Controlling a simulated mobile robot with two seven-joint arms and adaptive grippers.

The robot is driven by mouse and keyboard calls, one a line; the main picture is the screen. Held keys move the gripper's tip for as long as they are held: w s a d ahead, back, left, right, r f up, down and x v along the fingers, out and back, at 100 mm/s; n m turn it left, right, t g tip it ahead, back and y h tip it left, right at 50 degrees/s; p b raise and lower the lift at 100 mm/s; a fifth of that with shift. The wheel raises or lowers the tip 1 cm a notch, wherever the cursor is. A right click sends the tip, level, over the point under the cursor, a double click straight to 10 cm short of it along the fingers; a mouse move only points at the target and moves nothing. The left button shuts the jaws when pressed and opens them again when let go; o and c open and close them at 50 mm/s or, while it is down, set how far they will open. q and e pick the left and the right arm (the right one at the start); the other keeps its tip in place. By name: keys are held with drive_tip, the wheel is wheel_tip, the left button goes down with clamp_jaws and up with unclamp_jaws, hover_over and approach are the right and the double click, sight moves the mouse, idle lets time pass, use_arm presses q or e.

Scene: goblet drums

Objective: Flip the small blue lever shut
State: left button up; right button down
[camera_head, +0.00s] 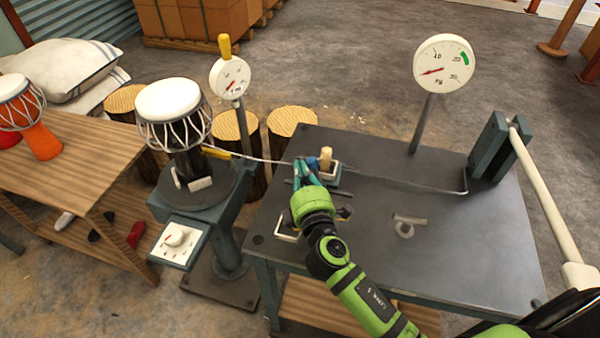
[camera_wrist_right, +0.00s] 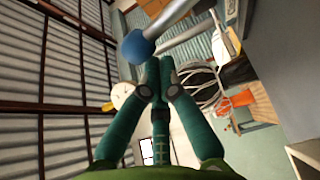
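The small blue lever shows as a blue ball on a grey rod in the right wrist view (camera_wrist_right: 137,47). In the head view the blue knob (camera_head: 312,163) is small and partly crowded by my fingers, beside a tan upright peg (camera_head: 325,157) on a small block on the dark workbench. My right gripper (camera_head: 301,168) is at the knob. In the wrist view my right gripper (camera_wrist_right: 157,68) has its teal fingers drawn together with nothing visible between them. The ball lies just past the fingertips; whether they touch is unclear. My left gripper is not in view.
The dark workbench (camera_head: 440,250) carries a round gauge (camera_head: 444,64) on a post and a thin rod running across it. A long pale lever (camera_head: 545,190) stands at its right. A goblet drum (camera_head: 172,110) sits on a stand to the left. The bench's middle is mostly clear.

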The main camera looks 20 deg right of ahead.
sight(313, 163)
drive_tip(key=shift+s+d+r+m+t+h+b, duration=0.15)
drive_tip(key=shift+s+d+m+t+b, duration=0.15)
drive_tip(key=shift+m+b, duration=0.55)
drive_tip(key=shift+s+d+f+m+t+h+b, duration=0.1)
drive_tip(key=shift+s+d+m+t+h+b, duration=0.2)
drive_tip(key=shift+b, duration=1.05)
drive_tip(key=shift+d+r+m+b, duration=0.15)
drive_tip(key=shift+d+m+b, duration=0.15)
drive_tip(key=shift+m, duration=0.15)
drive_tip(key=shift+s+d+r, duration=0.25)
drive_tip(key=shift+d+r, duration=0.1)
drive_tip(key=shift+r, duration=0.05)
drive_tip(key=shift+s+d, duration=0.45)
drive_tip(key=shift+d, duration=0.3)
drive_tip(key=shift+r, duration=0.1)
